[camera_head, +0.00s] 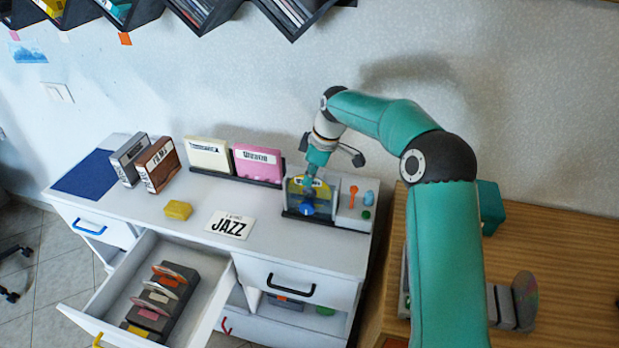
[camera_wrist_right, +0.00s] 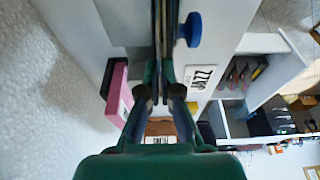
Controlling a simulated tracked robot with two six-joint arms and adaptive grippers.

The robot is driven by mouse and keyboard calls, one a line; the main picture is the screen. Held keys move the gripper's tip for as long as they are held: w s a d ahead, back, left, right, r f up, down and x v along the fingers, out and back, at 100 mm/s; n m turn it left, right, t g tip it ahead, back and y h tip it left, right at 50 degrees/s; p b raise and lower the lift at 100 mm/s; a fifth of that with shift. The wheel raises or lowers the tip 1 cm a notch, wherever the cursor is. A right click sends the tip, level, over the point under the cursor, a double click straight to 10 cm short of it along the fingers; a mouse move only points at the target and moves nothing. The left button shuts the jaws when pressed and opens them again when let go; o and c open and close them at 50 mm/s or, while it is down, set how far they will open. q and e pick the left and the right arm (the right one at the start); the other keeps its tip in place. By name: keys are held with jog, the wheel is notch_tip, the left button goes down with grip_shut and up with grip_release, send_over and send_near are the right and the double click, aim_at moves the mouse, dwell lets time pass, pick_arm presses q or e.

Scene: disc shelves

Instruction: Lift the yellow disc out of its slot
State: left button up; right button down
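The yellow disc (camera_head: 320,186) stands upright in the slot of a small grey player unit (camera_head: 353,212) at the back right of the white desk. Only its upper part shows, behind a blue knob (camera_head: 308,208). My right gripper (camera_head: 311,178) reaches down from above to the disc's top edge. In the right wrist view, its fingers (camera_wrist_right: 160,85) point at the slot, one on each side of thin upright edges. Whether they touch the disc cannot be told. The blue knob also shows there (camera_wrist_right: 193,30). My left gripper is out of view.
Cream (camera_head: 208,155) and pink (camera_head: 257,162) cases stand in a rack left of the unit. A JAZZ card (camera_head: 230,225) and a yellow block (camera_head: 177,210) lie on the desk. An open drawer (camera_head: 207,299) holds several discs. A wooden table (camera_head: 570,290) is at right.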

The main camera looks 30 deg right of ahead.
jog(key=shift+r+p, duration=3.5)
jog(key=shift+r, duration=2.35)
jog(key=shift+a, duration=0.1)
